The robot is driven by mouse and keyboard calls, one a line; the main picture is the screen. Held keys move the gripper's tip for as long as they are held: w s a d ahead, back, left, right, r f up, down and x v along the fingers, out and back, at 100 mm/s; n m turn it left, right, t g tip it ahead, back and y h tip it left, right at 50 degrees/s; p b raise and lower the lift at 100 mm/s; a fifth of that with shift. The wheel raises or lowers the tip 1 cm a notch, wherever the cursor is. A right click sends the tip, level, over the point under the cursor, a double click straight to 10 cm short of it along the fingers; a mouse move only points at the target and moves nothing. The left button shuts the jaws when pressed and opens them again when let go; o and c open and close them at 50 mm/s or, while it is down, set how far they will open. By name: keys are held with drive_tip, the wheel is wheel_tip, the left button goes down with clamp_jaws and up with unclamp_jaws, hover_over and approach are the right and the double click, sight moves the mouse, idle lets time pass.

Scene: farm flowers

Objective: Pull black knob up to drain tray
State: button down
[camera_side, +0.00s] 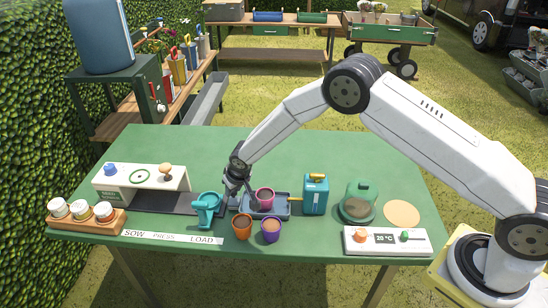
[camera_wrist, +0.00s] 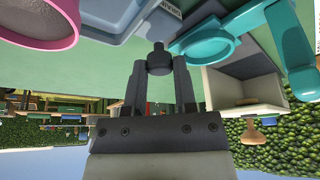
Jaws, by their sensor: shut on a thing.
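The black knob (camera_wrist: 158,60) is between the fingertips of my gripper (camera_wrist: 158,72) in the wrist view; the jaws are shut on it. In the side view my gripper (camera_side: 230,192) points down at the left end of the blue-grey tray (camera_side: 283,213), and the knob is hard to make out there. The tray also shows at the top of the wrist view (camera_wrist: 108,22). A pink pot (camera_side: 265,198) with dark soil stands in the tray. I cannot tell whether the knob is raised or whether there is water in the tray.
A teal press or scoop (camera_side: 207,208) stands close left of my gripper. An orange pot (camera_side: 242,228) and a purple pot (camera_side: 271,231) stand in front of the tray. A teal watering can (camera_side: 315,195) and a green dome (camera_side: 357,197) stand right. The table's back is clear.

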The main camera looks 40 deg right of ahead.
drive_tip(key=shift+r, duration=0.2)
drive_tip(key=shift+c, duration=2.1)
unclamp_jaws()
drive_tip(key=v, duration=0.7)
drive_tip(key=shift+s+r, duration=0.2)
drive_tip(key=shift+r, duration=0.15)
